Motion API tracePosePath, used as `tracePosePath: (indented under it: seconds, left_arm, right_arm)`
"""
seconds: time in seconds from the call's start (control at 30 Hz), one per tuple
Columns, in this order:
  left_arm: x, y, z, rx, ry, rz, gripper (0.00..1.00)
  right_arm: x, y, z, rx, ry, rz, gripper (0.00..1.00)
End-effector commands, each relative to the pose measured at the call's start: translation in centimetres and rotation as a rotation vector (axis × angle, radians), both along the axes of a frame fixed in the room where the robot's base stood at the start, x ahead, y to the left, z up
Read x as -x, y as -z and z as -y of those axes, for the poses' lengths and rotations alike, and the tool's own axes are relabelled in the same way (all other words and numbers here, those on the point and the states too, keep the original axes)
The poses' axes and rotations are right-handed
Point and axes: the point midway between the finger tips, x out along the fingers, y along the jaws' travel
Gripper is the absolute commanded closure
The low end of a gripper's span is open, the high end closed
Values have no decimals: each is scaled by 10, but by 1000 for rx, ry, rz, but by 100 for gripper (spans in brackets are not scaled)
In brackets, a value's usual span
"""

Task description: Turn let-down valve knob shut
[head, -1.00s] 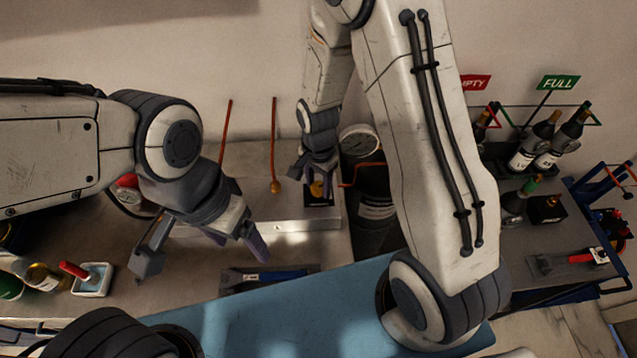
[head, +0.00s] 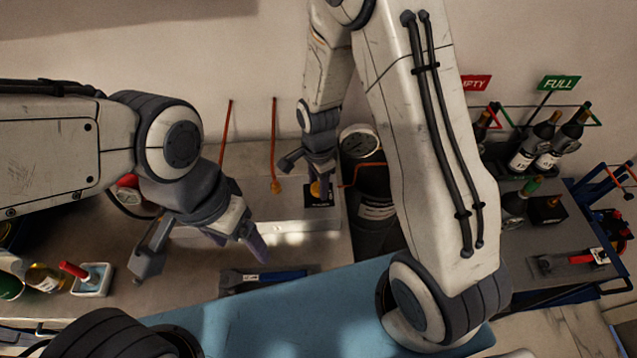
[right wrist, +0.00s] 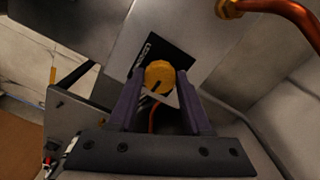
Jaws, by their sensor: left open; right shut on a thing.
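The let-down valve knob is a round yellow knob (right wrist: 159,75) on a dark label plate with white marks (right wrist: 150,52), in the right wrist view. It also shows small in the head view (head: 315,189), partly hidden by my gripper. My right gripper (right wrist: 160,88) has its two fingers on either side of the knob and is shut on it. In the head view the right gripper (head: 312,178) reaches down to the rig's front panel. A dark pointer mark shows on the knob's face. My left gripper (head: 205,255) is open and empty above the bench at left.
A pressure gauge (head: 360,141) and a dark cylinder (head: 376,212) stand right of the knob. Copper pipes (head: 274,140) rise behind the panel. A blue-handled tool (head: 270,276) lies in front. A white tray with a red-handled item (head: 92,279) sits at left.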

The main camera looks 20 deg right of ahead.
Motion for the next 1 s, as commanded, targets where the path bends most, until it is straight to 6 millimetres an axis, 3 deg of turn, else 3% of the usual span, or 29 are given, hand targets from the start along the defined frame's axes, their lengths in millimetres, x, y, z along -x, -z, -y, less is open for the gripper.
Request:
tracePosePath:
  seconds: [0.13, 0.17, 0.23, 0.67, 1.0]
  left_arm:
    - [0, 0, 0, 0, 0, 0, 20]
    - [0, 0, 0, 0, 0, 0, 20]
    - [0, 0, 0, 0, 0, 0, 20]
    - [0, 2, 0, 0, 0, 0, 20]
    - [0, 11, 0, 0, 1, 0, 20]
  right_arm:
    - [-1, -1, 0, -1, 3, 4, 100]
    - [-2, -1, 0, -1, 3, 4, 47]
    - [-1, -1, 0, -1, 3, 4, 20]
    - [-2, -8, 0, -1, 0, 5, 20]
    - [-3, -70, 0, -2, 1, 10, 20]
